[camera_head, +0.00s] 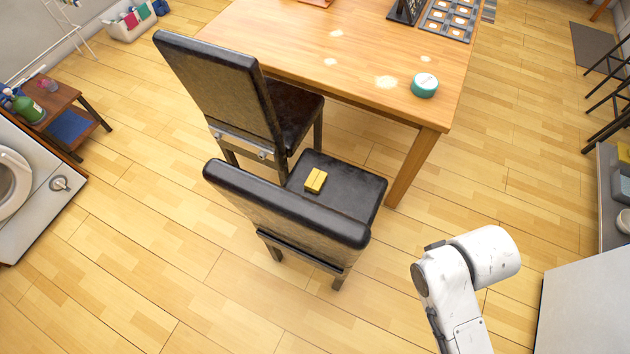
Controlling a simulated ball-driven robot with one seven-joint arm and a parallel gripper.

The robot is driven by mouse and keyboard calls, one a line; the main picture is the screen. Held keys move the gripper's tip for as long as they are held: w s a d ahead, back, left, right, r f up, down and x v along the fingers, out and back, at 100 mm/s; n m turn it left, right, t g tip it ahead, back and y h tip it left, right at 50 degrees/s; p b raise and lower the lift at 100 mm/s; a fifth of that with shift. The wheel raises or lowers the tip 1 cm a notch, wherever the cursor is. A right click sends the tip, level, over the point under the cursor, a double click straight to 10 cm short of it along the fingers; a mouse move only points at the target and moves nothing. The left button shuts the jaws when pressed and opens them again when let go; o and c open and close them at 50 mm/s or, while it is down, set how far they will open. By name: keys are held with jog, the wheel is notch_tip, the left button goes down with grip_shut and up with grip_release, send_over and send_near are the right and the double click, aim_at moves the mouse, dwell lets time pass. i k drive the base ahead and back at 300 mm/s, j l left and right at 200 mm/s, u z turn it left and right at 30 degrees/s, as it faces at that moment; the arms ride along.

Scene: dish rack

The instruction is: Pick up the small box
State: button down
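A small yellow box (315,180) lies on the black seat (345,187) of the nearer chair, toward the seat's left half. A thin line runs along its top. The chair's backrest (290,205) stands on the near side of the box, between it and the bottom of the picture. My white arm shows at the lower right, well apart from the box and the chair. My gripper is not in the picture, so I cannot see its fingers.
A second black chair (225,90) stands just behind, against the wooden table (290,40). A teal round container (424,85) sits on the table. A low shelf (60,105) is at left, a white counter (590,310) at lower right.

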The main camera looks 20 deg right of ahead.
aim_at(316, 179)
jog(key=i+l, duration=0.65)
jog(key=l, duration=0.15)
jog(key=i+l+u, duration=0.2)
jog(key=u, duration=0.15)
jog(key=i+l+u, duration=0.15)
jog(key=l+u, duration=0.2)
jog(key=i+l+u, duration=0.1)
jog(key=l+u, duration=0.25)
jog(key=u, duration=0.4)
